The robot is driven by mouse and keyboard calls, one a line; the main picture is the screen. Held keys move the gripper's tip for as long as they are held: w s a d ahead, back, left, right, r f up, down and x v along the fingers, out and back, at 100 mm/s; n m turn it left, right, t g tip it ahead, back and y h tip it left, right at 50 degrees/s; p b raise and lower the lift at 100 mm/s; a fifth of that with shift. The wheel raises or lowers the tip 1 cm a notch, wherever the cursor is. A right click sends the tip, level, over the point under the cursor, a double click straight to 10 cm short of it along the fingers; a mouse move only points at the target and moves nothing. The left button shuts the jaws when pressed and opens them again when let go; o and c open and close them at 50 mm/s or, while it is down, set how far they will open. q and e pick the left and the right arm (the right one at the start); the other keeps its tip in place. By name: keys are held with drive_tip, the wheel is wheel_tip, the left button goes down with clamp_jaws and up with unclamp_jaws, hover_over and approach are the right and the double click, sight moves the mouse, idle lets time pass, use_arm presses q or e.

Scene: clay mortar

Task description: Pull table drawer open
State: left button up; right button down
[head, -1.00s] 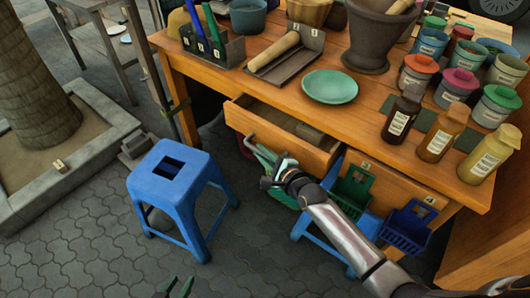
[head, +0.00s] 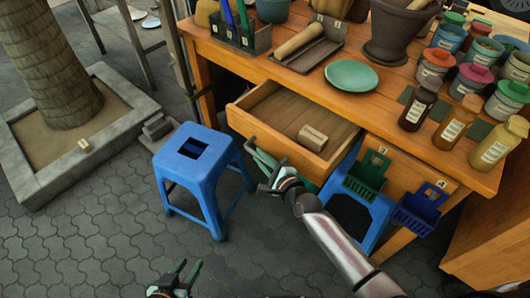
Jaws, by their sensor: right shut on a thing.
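The wooden table (head: 400,92) stands at the upper right in the head view. Its drawer (head: 268,137) is pulled well out, and its inside shows. A small tan block (head: 313,138) lies in the drawer near the front. My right gripper (head: 265,168) is at the drawer's front, shut on the drawer handle, which its fingers partly hide. My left gripper (head: 180,274) is low at the bottom edge, apart from everything, with its two green fingers spread and nothing between them.
A blue stool (head: 195,172) stands left of the drawer; another blue stool (head: 372,205) is partly under the table. Blue and green baskets hang on the table front. A green plate (head: 352,77), jars and bottles crowd the top. Paving at lower left is clear.

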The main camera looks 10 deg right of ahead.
drive_tip(key=shift+s+a+f, duration=0.1)
drive_tip(key=c, duration=1.3)
unclamp_jaws()
drive_tip(key=o, duration=0.5)
drive_tip(key=shift+c, duration=0.2)
drive_tip(key=p+v, duration=0.2)
drive_tip(key=v, duration=1)
drive_tip(key=shift+s, duration=0.25)
